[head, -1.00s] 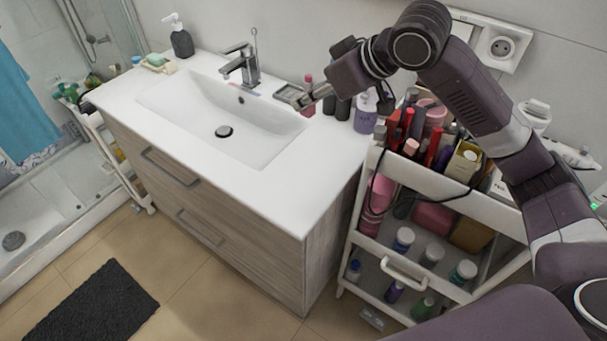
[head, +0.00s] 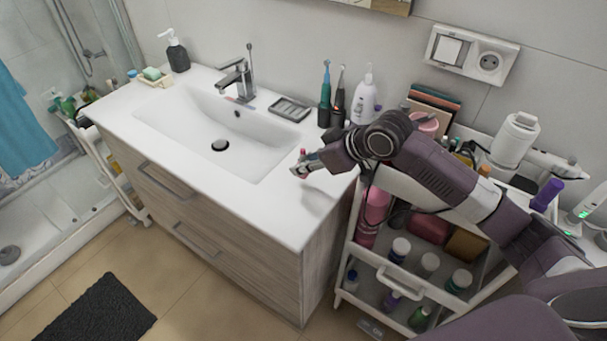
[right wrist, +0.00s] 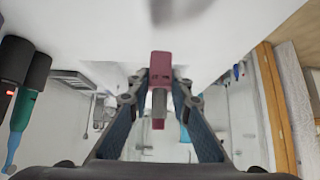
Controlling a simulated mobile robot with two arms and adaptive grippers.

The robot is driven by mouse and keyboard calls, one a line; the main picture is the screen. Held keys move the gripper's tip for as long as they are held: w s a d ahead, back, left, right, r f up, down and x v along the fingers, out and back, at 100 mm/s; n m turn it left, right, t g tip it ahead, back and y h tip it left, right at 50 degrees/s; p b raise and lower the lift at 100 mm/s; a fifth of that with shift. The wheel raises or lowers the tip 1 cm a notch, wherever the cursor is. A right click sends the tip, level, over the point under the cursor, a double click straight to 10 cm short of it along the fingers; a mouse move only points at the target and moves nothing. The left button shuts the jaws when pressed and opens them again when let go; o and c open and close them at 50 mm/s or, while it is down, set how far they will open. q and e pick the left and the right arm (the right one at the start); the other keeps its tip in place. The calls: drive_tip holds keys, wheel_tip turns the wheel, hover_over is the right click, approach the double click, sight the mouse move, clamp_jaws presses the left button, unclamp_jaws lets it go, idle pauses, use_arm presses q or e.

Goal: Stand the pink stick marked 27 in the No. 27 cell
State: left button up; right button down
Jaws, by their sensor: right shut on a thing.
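My right gripper (head: 304,168) is shut on a small pink stick (head: 302,155) and holds it above the right front part of the white countertop. In the right wrist view, the pink stick (right wrist: 160,68) sits between the two fingertips (right wrist: 158,105), with a dull pink body and a grey band. Faint dark marks show on it, but I cannot read a number. I cannot make out the No. 27 cell; my right arm covers much of the cart's top tray. My left gripper is not in view.
The white cart (head: 352,255) stands right of the vanity, with bottles on its lower shelf. A soap dish (head: 291,109), toothbrushes (head: 325,88) and a white pump bottle (head: 364,98) stand along the counter's back. The sink (head: 205,125) lies left. The counter's front right is clear.

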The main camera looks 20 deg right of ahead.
sight(307, 176)
drive_tip(key=shift+f, duration=2.2)
drive_tip(key=c, duration=1.8)
unclamp_jaws()
drive_tip(key=shift+f, duration=0.1)
drive_tip(key=shift+o, duration=0.2)
